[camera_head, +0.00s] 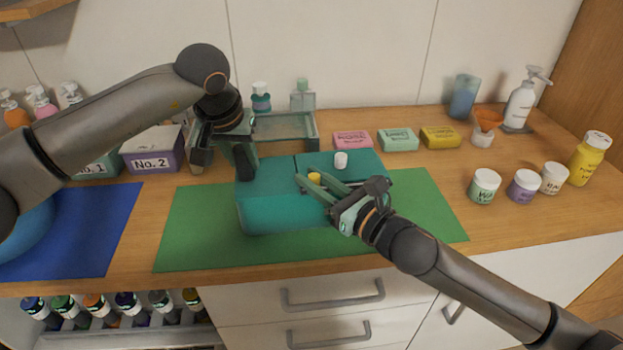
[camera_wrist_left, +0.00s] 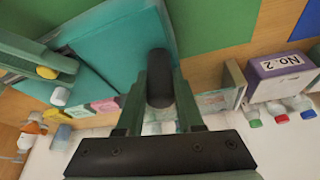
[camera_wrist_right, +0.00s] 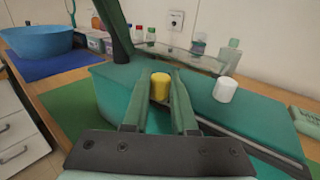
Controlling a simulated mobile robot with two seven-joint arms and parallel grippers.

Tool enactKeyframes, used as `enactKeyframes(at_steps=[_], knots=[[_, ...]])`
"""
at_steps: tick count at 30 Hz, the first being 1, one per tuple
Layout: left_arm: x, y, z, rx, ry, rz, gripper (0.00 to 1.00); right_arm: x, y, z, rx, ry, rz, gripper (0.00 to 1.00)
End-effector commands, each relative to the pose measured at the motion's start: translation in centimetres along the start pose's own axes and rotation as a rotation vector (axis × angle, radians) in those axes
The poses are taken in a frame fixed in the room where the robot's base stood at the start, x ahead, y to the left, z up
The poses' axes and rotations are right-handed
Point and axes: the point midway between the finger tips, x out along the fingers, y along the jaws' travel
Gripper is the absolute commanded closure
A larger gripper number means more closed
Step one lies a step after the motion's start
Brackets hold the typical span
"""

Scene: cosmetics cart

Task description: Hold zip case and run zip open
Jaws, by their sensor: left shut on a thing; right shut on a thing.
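The teal zip case (camera_head: 275,215) lies on the green mat, its top split by a seam. My left gripper (camera_head: 240,161) is shut on a dark upright grip at the case's left end; this grip (camera_wrist_left: 159,82) shows between its fingers in the left wrist view. My right gripper (camera_head: 319,187) is shut on the yellow zip pull (camera_head: 314,178) on top of the case. The yellow pull (camera_wrist_right: 159,86) sits between its fingertips in the right wrist view. A white knob (camera_head: 340,160) stands apart on the top. A grey track (camera_wrist_right: 262,153) runs along the case; its far part is hidden.
Soap bars (camera_head: 398,139) lie behind the case to the right, and a glass tray (camera_head: 285,128) stands behind it. Jars (camera_head: 485,186) stand at the right. The green mat (camera_head: 430,215) is bare right of the case.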

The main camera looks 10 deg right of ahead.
Motion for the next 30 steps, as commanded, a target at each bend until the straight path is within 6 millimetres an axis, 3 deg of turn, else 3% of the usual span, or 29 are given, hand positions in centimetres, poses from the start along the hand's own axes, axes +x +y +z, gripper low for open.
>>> enactKeyframes(at_steps=[15,19,28,29,30], knots=[[-0.1,-0.1,-0.1,-0.003,0.001,0.0,1.0,-6.1,-9.3,-0.2,-0.003,0.005,-0.01,1.0],[-0.1,-0.1,-0.1,-0.003,0.002,0.0,1.0,-6.8,-10.2,-0.1,-0.002,0.005,-0.006,1.0],[-0.1,-0.1,-0.1,-0.002,0.002,-0.001,1.0,-6.8,-10.3,-0.1,0.0,0.004,-0.004,1.0],[-0.1,-0.1,-0.1,-0.002,0.002,-0.001,1.0,-6.8,-10.3,-0.1,0.0,0.004,-0.004,0.72],[-0.1,-0.1,-0.1,-0.002,0.002,-0.001,1.0,-6.8,-10.2,-0.1,0.0,0.004,-0.004,0.68]])
